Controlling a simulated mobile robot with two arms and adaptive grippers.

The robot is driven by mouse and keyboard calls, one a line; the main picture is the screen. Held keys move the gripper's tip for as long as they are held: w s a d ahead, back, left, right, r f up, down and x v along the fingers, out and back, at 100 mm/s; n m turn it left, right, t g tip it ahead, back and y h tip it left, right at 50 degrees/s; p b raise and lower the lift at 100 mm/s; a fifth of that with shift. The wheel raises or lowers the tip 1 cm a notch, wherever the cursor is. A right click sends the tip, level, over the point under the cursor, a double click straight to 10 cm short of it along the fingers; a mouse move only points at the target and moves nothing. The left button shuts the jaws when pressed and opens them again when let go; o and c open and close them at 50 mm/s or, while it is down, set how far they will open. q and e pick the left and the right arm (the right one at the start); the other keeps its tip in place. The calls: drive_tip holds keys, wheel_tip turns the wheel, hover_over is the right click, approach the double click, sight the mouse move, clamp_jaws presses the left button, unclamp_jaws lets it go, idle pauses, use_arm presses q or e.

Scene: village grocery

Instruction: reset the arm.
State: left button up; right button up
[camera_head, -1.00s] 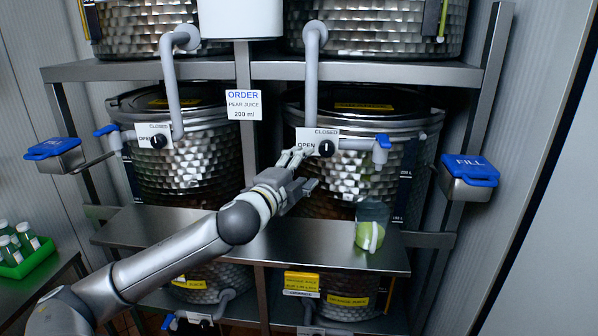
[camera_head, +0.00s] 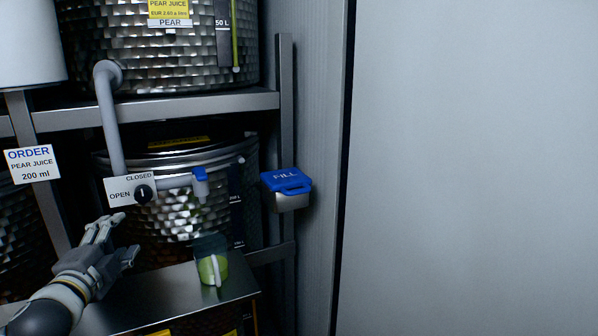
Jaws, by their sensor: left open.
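My left arm comes in from the lower left. Its gripper (camera_head: 118,242) is open and empty, with its fingers pointing up and right. It is in front of the steel barrel, below the OPEN/CLOSED valve plate (camera_head: 118,191) with its black knob (camera_head: 144,194), and apart from both. A clear cup with green in its lower part (camera_head: 213,268) stands on the metal shelf (camera_head: 185,290) to the right of the gripper, under the blue-handled tap (camera_head: 200,181). My right gripper is not in view.
A blue FILL box (camera_head: 287,185) hangs on the rack post at the right. An order card (camera_head: 32,164) reads pear juice, 200 ml. A larger pear juice barrel (camera_head: 160,50) stands on the upper shelf. A plain pale wall (camera_head: 470,170) fills the right side.

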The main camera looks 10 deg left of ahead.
use_arm(q)
drive_tip(key=s+d+f+n+g, duration=0.3)
drive_tip(key=s+f, duration=0.2)
drive_tip(key=f, duration=0.6)
drive_tip(key=s+d+f+n+g, duration=0.3)
drive_tip(key=s+d+f, duration=0.15)
drive_tip(key=f, duration=0.65)
drive_tip(key=s+d+f+n+g+h, duration=0.1)
drive_tip(key=s+d+f+n+g, duration=0.15)
drive_tip(key=s+d+f, duration=0.35)
drive_tip(key=s+d+f+n+g+h, duration=0.1)
drive_tip(key=s+d+f+g, duration=0.2)
drive_tip(key=s, duration=0.5)
drive_tip(key=s+d+f+n+g+h, duration=0.1)
drive_tip(key=s+d+f+n+g, duration=0.15)
drive_tip(key=s+d+f, duration=0.35)
wheel_tip(320, 180, down, 31)
drive_tip(key=s+a+g+b, duration=0.1)
drive_tip(key=s+a+b, duration=0.1)
drive_tip(key=b, duration=0.6)
drive_tip(key=s+a+f+b, duration=0.1)
drive_tip(key=s+f+b, duration=0.2)
drive_tip(key=s+f, duration=0.5)
drive_tip(key=s+a+f+g+b, duration=0.1)
drive_tip(key=s+f+b, duration=0.2)
drive_tip(key=s+f, duration=0.5)
wheel_tip(320, 180, down, 7)
drive_tip(key=shift+s+a+m, duration=0.3)
drive_tip(key=shift+s+m, duration=0.05)
drive_tip(key=shift+m, duration=0.05)
